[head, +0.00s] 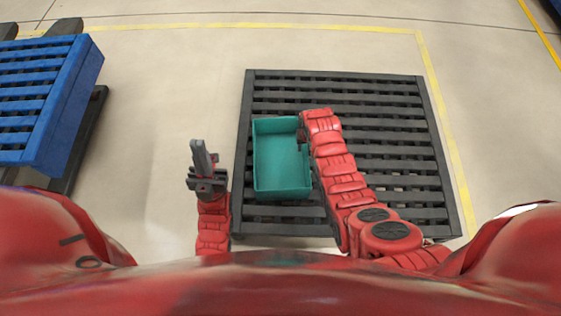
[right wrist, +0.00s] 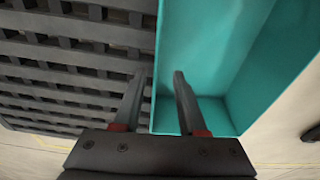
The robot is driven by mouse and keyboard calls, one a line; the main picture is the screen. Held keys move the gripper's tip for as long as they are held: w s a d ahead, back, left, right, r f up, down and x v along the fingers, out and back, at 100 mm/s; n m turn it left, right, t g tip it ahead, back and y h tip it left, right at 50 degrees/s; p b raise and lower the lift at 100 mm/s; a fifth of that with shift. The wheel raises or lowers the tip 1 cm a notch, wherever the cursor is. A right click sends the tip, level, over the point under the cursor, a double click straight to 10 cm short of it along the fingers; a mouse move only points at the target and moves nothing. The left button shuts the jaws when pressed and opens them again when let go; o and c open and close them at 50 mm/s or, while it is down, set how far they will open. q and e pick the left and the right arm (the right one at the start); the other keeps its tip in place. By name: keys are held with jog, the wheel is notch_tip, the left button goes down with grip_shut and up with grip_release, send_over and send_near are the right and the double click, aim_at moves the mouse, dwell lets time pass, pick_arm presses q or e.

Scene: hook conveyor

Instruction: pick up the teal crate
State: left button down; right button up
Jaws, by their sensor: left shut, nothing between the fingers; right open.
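The teal crate (head: 280,165) is an open, empty box on the left part of a dark slatted pallet. My right gripper (head: 302,136) is at the crate's right wall, partly hidden under my right arm. In the right wrist view the open right gripper (right wrist: 160,76) has one finger over the crate's inside and the other outside over the slats, with the wall of the teal crate (right wrist: 157,60) between them. I cannot tell whether a finger touches the wall. My left gripper (head: 200,157) is shut and empty, left of the crate and apart from it.
The dark pallet (head: 395,150) is bare to the right of the crate. A blue slatted pallet or box (head: 70,105) stands at the far left on a dark support. Pale floor (head: 160,110) lies clear between them, with yellow lines behind and to the right.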

jog(key=shift+w+d+f+b, duration=0.15)
jog(key=shift+f+b, duration=0.4)
jog(key=shift+f, duration=0.6)
jog(key=shift+d+f+b, duration=0.15)
jog(key=shift+f+b, duration=0.4)
jog(key=shift+f, duration=0.6)
jog(key=shift+w+f+b, duration=0.15)
jog(key=shift+f+b, duration=0.15)
jog(key=shift+f, duration=0.4)
grip_shut()
jog(key=shift+r, duration=0.1)
